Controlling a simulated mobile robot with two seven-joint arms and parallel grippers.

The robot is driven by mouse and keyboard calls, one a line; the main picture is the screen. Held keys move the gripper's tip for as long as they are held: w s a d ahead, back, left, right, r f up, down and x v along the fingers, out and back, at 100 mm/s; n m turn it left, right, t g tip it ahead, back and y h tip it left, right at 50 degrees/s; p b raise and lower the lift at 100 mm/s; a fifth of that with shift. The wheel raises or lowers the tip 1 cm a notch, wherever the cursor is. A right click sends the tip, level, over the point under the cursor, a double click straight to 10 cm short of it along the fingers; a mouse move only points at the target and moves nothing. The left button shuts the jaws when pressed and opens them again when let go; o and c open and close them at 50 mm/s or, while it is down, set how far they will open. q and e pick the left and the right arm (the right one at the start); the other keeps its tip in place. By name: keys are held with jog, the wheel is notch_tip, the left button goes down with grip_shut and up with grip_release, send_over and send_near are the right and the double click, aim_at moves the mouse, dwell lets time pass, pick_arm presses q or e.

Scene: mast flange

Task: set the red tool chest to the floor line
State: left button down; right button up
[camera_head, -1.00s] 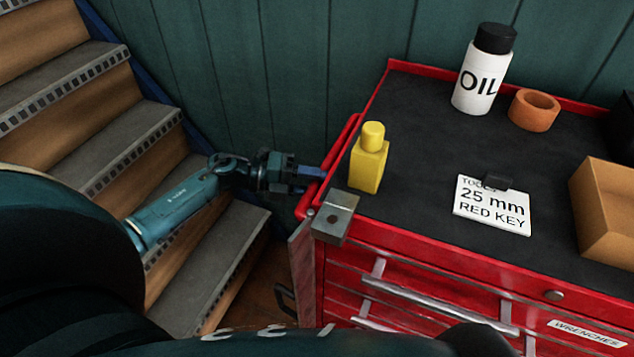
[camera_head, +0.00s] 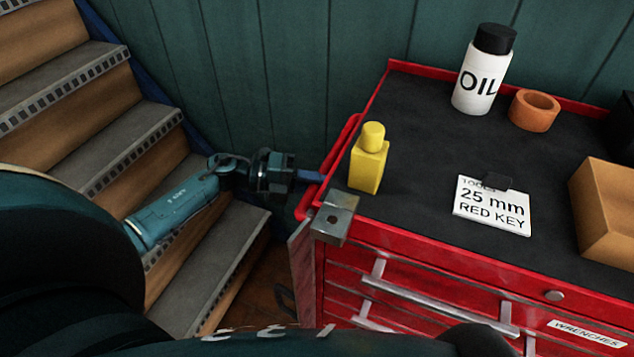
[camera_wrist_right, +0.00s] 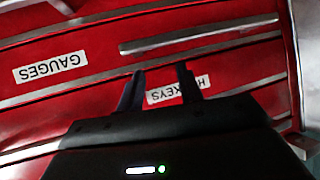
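The red tool chest (camera_head: 430,254) stands at the right in the head view, its black top and drawer fronts showing. A red side handle (camera_head: 338,160) runs along its left edge. My left gripper (camera_head: 314,176) is at this handle, with a blue finger reaching to it. Whether the fingers close around the handle is hidden. In the right wrist view, my right gripper (camera_wrist_right: 160,85) has its two dark fingers apart and nothing between them, in front of the chest's drawers. The gauges label (camera_wrist_right: 50,68) and a partly covered keys label (camera_wrist_right: 176,90) appear upside down. No floor line is visible.
On the chest top stand a yellow bottle (camera_head: 368,166), an oil bottle (camera_head: 481,78), an orange ring (camera_head: 534,112), a card (camera_head: 492,207) and a cardboard box (camera_head: 608,210). Stairs (camera_head: 215,262) rise at the left. A green wall (camera_head: 290,70) closes the back.

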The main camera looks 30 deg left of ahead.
pick_arm(q)
jog(key=shift+a+f+b, duration=0.1)
jog(key=shift+a+b, duration=0.3)
jog(key=shift+a, duration=0.45)
jog(key=c, duration=1.5)
grip_release()
jog(key=shift+a, duration=0.1)
jog(key=shift+o, duration=1.2)
jog(key=shift+d, duration=0.2)
jog(key=shift+s+a, duration=0.1)
jog(key=b+v, duration=0.1)
jog(key=v, duration=1.2)
jog(key=shift+b, duration=0.35)
